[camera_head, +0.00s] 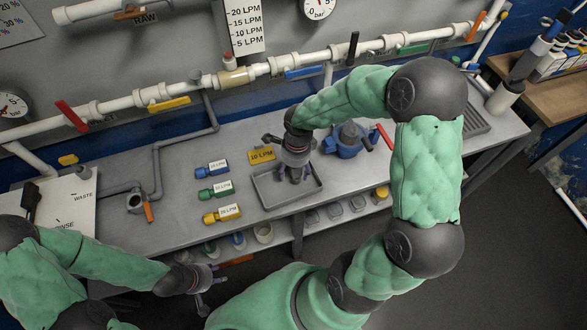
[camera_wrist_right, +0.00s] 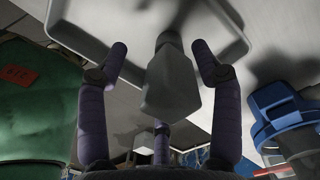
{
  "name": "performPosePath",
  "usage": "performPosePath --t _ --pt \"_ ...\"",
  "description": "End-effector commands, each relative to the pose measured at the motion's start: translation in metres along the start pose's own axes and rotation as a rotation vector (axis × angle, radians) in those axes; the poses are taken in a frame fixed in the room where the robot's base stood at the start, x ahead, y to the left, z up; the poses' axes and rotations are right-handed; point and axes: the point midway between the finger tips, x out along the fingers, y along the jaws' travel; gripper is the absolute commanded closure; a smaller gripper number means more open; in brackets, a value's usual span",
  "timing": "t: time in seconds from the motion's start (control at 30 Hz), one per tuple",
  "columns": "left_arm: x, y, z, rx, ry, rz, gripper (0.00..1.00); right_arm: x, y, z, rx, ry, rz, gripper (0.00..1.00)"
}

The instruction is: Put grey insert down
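The grey insert (camera_wrist_right: 170,85) is a faceted grey piece with a narrower knob at one end. In the right wrist view it lies between the spread fingers of my right gripper (camera_wrist_right: 160,70), with visible gaps on both sides. The grey tray (camera_wrist_right: 235,45) is behind it; whether the insert touches the tray I cannot tell. In the head view my right gripper (camera_head: 293,176) points down into the tray (camera_head: 267,198), and hides the insert. My left gripper (camera_head: 203,297) is low at the left, in front of the bench; its finger opening is unclear.
Blue (camera_head: 212,168), green (camera_head: 216,189) and yellow (camera_head: 222,213) labelled inserts lie left of the tray. A yellow 10 LPM tag (camera_head: 262,155) is behind it. A blue valve-like fixture (camera_head: 345,142) stands close on the right. Pipes (camera_head: 130,101) run along the back.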

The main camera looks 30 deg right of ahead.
Motion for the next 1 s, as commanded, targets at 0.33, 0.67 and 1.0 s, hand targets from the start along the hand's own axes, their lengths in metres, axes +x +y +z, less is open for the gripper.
performPosePath --t 0.33,0.67,1.0 --pt "-0.008 0.003 0.000 0.000 0.000 0.000 0.60 -0.020 -0.001 0.000 0.000 0.000 -0.005 0.34" --pt "-0.025 0.009 0.001 0.000 0.000 0.000 0.60 -0.086 -0.001 0.001 -0.001 -0.001 -0.004 0.34" --pt "-0.033 0.012 0.001 0.000 0.000 0.000 0.60 -0.121 0.000 0.000 0.000 0.000 -0.001 0.34"
